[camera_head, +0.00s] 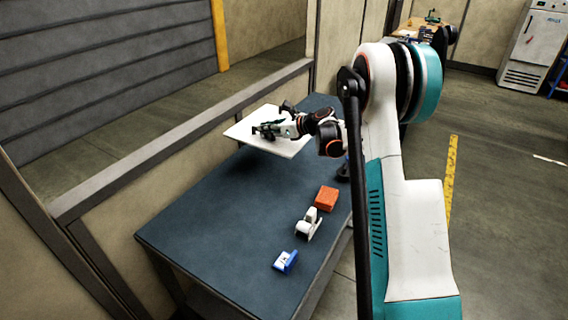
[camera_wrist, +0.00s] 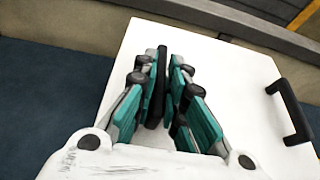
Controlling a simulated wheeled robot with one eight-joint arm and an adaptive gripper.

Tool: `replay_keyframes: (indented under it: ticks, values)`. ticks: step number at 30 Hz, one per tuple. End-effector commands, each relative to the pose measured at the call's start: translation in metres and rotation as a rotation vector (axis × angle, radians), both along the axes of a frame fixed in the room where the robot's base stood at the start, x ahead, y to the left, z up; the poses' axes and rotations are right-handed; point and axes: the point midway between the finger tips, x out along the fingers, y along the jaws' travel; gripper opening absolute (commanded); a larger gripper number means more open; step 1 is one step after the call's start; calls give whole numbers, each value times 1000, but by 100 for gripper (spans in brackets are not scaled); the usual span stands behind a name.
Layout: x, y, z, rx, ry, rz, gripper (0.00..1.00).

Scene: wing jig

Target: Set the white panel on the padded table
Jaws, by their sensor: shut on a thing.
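The white panel (camera_head: 242,131) is a flat board at the far end of the dark blue padded table (camera_head: 215,215). It also shows in the wrist view (camera_wrist: 235,80), with the table surface (camera_wrist: 45,95) at left. My gripper (camera_head: 265,130) is over the panel. In the wrist view my gripper (camera_wrist: 164,72) is closed around a black handle (camera_wrist: 156,90) on the panel. A second black handle (camera_wrist: 290,110) is free at the panel's right. The panel looks roughly level and seems to stand above the table; the exact gap cannot be told.
An orange block (camera_head: 326,198), a white tape dispenser (camera_head: 309,224) and a blue-and-white box (camera_head: 286,261) lie along the table's right edge. The table's near left and middle are clear. A wall with a ledge (camera_head: 180,145) runs along the left side.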

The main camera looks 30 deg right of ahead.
Motion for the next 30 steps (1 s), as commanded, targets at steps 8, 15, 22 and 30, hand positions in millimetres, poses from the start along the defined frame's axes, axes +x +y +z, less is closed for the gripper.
replay_keyframes:
  ticks: [8, 15, 22, 30]
  values:
    - [0, 0, -70, 0, 0, -1, 0]
    - [0, 1, -119, 0, 0, -1, 0]
    - [0, 1, -135, 0, 0, -1, 0]
    - [0, 1, -167, 0, 0, -1, 0]
